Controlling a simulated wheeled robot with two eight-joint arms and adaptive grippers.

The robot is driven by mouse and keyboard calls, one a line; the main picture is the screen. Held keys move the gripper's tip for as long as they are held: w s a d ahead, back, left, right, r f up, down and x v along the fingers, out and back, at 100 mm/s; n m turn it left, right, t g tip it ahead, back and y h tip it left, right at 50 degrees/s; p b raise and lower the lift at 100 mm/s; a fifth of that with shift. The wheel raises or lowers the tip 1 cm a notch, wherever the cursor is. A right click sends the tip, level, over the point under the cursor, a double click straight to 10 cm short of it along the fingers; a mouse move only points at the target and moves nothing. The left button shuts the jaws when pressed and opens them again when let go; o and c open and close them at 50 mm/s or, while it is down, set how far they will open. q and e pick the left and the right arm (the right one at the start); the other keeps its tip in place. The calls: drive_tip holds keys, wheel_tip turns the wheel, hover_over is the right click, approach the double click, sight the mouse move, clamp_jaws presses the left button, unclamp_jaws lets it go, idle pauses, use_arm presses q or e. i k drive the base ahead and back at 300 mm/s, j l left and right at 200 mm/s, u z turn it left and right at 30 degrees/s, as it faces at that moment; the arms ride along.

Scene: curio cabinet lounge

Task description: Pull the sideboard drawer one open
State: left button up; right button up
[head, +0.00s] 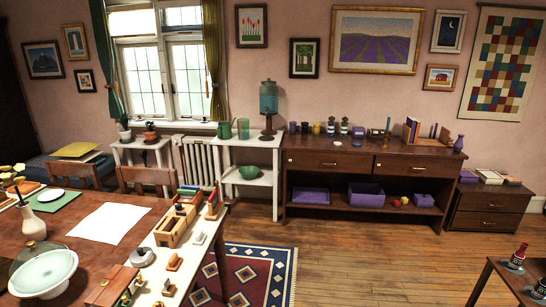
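The dark brown sideboard (366,150) stands against the back wall, right of the middle. It has two drawers side by side under its top, a left drawer (310,162) and a right drawer (430,170), each with a small brass pull. Both drawers look shut. I cannot tell which of them is drawer one. Under them is an open shelf with purple boxes (367,194) and small red and yellow items. Neither of my grippers shows in this view.
A wooden table (75,240) with many items fills the left front. A patterned rug (245,275) lies beside it. Bare wood floor (370,255) is open before the sideboard. A low brown cabinet (488,208) stands to its right, and a small table (505,280) is at the lower right.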

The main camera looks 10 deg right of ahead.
sight(296, 159)
drive_tip(key=i+l, duration=0.3)
drive_tip(key=l, duration=0.2)
drive_tip(key=i+l+z, duration=0.1)
drive_tip(key=i+l, duration=0.15)
drive_tip(key=l, duration=0.25)
drive_tip(key=i+l, duration=0.3)
drive_tip(key=l, duration=0.2)
drive_tip(key=i+l, duration=0.3)
drive_tip(key=l, duration=0.2)
drive_tip(key=i+l, duration=0.2)
drive_tip(key=i, duration=0.3)
drive_tip(key=i+l+z, duration=0.15)
drive_tip(key=i, duration=0.4)
drive_tip(key=i+l, duration=0.25)
drive_tip(key=i, duration=0.25)
drive_tip(key=i+l+z, duration=0.15)
drive_tip(key=i, duration=0.4)
drive_tip(key=i+l+z, duration=0.15)
drive_tip(key=i+l, duration=0.8)
drive_tip(key=l, duration=0.8)
drive_tip(key=i+l, duration=0.15)
drive_tip(key=l, duration=0.8)
drive_tip(key=i+l, duration=0.15)
drive_tip(key=l, duration=0.3)
drive_tip(key=u, duration=1.3)
